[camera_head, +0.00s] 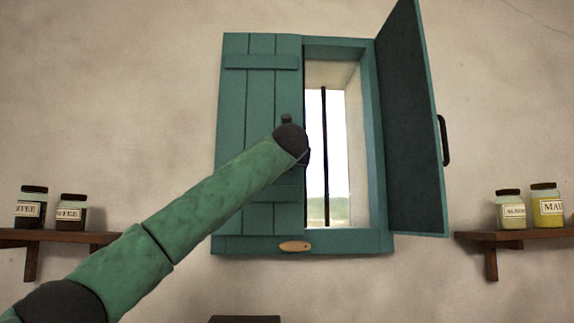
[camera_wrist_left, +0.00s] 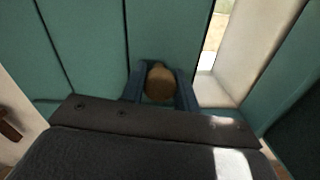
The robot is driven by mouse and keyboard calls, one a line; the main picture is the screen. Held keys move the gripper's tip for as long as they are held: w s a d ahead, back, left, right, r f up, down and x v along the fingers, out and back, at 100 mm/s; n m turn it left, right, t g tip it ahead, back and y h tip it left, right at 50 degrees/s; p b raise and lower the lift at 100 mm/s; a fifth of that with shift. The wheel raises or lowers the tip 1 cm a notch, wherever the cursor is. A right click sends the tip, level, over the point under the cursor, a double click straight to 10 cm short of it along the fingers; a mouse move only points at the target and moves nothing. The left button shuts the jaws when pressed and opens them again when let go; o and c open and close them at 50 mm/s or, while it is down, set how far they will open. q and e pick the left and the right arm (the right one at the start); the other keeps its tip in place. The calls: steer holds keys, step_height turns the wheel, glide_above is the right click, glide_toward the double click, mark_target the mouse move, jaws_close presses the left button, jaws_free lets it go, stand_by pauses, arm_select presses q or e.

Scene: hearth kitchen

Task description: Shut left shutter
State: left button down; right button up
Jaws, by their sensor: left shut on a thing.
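The teal left shutter (camera_head: 261,90) covers the left half of the window and lies flat, or nearly flat, against the frame (camera_head: 340,243). It also shows in the left wrist view (camera_wrist_left: 85,45). My left arm reaches up to its inner edge. My left gripper (camera_wrist_left: 160,92) is at the shutter, shut on what appears to be its handle. The grip itself is hidden by my wrist in the head view. A small dark piece (camera_head: 287,118) sticks up above the wrist; I cannot tell whether it is handle or gripper. My right gripper is out of view.
The right shutter (camera_head: 408,120) stands swung open, with a dark handle (camera_head: 444,140). The right half of the window is uncovered, with a dark vertical bar (camera_head: 324,160). An oval plaque (camera_head: 295,246) sits on the lower frame. Shelves with jars stand left (camera_head: 60,237) and right (camera_head: 515,235).

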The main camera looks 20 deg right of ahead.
arm_select(q)
steer(key=shift+r, duration=0.2)
steer(key=c, duration=1.3)
jaws_free()
steer(key=shift+w, duration=0.1)
steer(key=shift+o, duration=1.2)
steer(key=shift+w+d+f, duration=0.15)
steer(key=shift+f, duration=0.05)
steer(key=shift+s+a, duration=0.3)
steer(key=shift+s, duration=0.3)
steer(key=b+v, duration=0.1)
steer(key=v, duration=0.5)
steer(key=shift+s+b, duration=0.3)
steer(key=shift+b, duration=0.05)
